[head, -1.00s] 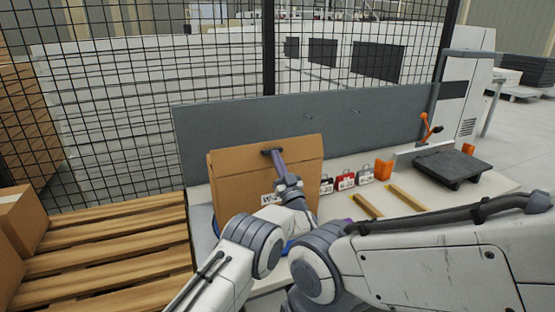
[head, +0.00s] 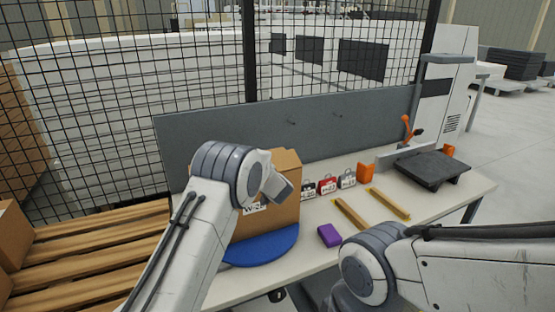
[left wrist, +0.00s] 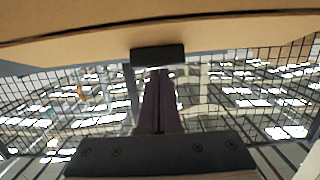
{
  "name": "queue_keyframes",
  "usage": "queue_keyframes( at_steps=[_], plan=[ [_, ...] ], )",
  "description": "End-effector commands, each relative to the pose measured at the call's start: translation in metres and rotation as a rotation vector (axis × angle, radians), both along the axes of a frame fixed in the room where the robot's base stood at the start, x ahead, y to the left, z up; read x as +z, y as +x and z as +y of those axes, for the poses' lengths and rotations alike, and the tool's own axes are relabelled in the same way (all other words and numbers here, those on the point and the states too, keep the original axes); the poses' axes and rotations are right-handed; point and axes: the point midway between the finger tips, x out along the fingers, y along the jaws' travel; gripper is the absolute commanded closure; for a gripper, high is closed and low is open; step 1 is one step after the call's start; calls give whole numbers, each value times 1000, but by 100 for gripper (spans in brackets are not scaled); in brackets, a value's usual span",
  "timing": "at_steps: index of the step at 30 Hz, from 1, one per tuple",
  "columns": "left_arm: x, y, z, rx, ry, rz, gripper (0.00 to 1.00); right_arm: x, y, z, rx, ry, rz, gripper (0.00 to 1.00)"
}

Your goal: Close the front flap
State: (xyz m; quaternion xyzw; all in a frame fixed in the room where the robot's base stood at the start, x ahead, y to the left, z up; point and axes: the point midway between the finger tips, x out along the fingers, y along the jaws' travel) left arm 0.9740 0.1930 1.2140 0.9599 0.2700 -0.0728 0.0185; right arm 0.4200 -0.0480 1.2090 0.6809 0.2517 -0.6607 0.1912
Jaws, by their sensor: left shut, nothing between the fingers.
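The brown cardboard box (head: 287,212) stands on a blue round plate (head: 262,250) at the left of the table. My left arm covers its left part and much of its top, so I cannot tell how the front flap lies in the head view. My left gripper's fingers are hidden there behind the wrist. In the left wrist view my left gripper (left wrist: 158,58) is shut and empty, with its dark tip at the lower edge of a broad cardboard panel (left wrist: 75,27). I cannot tell whether they touch. My right gripper is out of view.
A purple block (head: 329,235), two wooden strips (head: 350,213) and several small cases (head: 327,184) lie right of the box. A dark slab (head: 432,168) is at the table's right. A grey panel (head: 340,125) stands behind; a wooden pallet (head: 85,260) is at left.

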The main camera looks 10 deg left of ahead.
Motion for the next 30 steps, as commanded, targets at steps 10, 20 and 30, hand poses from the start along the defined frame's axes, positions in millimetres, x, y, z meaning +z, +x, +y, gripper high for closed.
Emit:
queue_keyframes(
  at_steps=[10, 20, 30],
  plan=[
    [-7, 5, 19, 11, 1, -3, 100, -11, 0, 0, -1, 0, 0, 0],
    [-8, 8, 20, 9, 2, -4, 100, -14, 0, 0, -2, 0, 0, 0],
    [-7, 8, 20, 9, 2, -4, 100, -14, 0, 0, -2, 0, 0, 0]
  ],
)
